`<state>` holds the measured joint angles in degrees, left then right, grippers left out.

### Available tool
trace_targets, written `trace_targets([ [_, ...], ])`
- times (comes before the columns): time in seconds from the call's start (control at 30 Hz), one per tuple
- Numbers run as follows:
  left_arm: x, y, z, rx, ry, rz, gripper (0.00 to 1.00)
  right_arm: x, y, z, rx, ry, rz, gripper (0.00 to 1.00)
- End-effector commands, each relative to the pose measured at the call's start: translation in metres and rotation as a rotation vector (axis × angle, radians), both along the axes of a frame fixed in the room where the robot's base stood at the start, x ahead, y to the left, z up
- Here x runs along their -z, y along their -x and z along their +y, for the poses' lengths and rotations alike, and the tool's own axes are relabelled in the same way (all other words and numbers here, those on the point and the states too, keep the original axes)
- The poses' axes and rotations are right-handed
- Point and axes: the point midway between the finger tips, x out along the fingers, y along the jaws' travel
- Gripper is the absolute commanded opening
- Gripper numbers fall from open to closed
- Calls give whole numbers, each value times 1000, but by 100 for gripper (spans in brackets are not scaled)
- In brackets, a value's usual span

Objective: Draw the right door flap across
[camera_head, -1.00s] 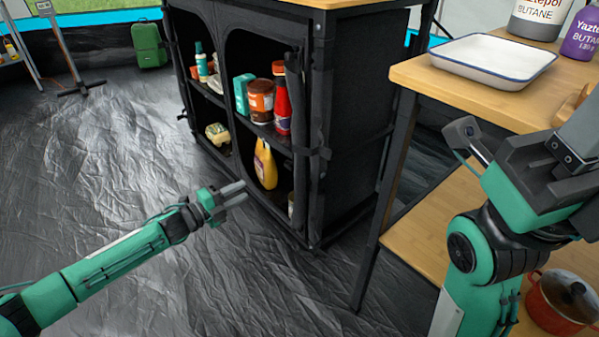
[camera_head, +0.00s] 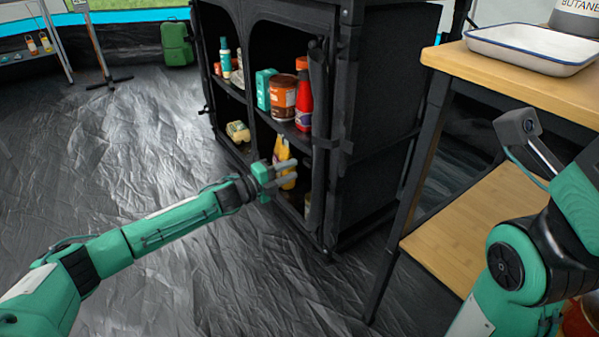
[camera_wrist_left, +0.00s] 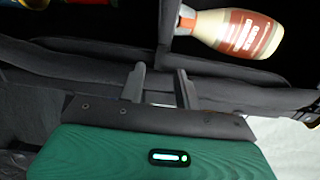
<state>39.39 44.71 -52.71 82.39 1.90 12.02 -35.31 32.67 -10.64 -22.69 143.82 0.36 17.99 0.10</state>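The black fabric cupboard (camera_head: 375,110) stands ahead with two open arched doorways. A dark, bunched roll of fabric (camera_head: 318,88), which looks like the right door flap, hangs along the right edge of the right doorway. My left gripper (camera_head: 293,173) is in front of the lower right compartment, left of the roll's line, and overlaps the yellow bottle (camera_head: 283,152) in the head view. In the left wrist view the left fingers (camera_wrist_left: 160,82) are apart with nothing between them, close to a dark fabric edge. My right gripper is outside the frames; only part of that arm shows.
A wooden table (camera_head: 505,75) with a white tray (camera_head: 535,45) stands right of the cupboard, its leg close by. Jars and bottles, including a red bottle (camera_head: 303,103), fill the shelves. A pale labelled bottle (camera_wrist_left: 235,33) shows in the wrist view.

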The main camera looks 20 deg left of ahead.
Motion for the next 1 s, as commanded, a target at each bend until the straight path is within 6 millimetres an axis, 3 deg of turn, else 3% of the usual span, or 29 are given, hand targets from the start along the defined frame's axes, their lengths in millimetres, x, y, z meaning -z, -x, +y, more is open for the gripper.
trace_targets([
  [0.3,1,-27,-21,0,0,0,33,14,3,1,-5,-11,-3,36],
  [0.7,0,-31,-24,0,0,0,33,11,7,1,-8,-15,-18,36],
  [0.73,0,-31,-24,0,0,0,31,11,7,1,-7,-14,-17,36],
  [0.9,0,-31,-24,0,0,0,0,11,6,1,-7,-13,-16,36],
  [1.0,0,-31,-24,0,0,0,0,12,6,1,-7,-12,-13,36],
])
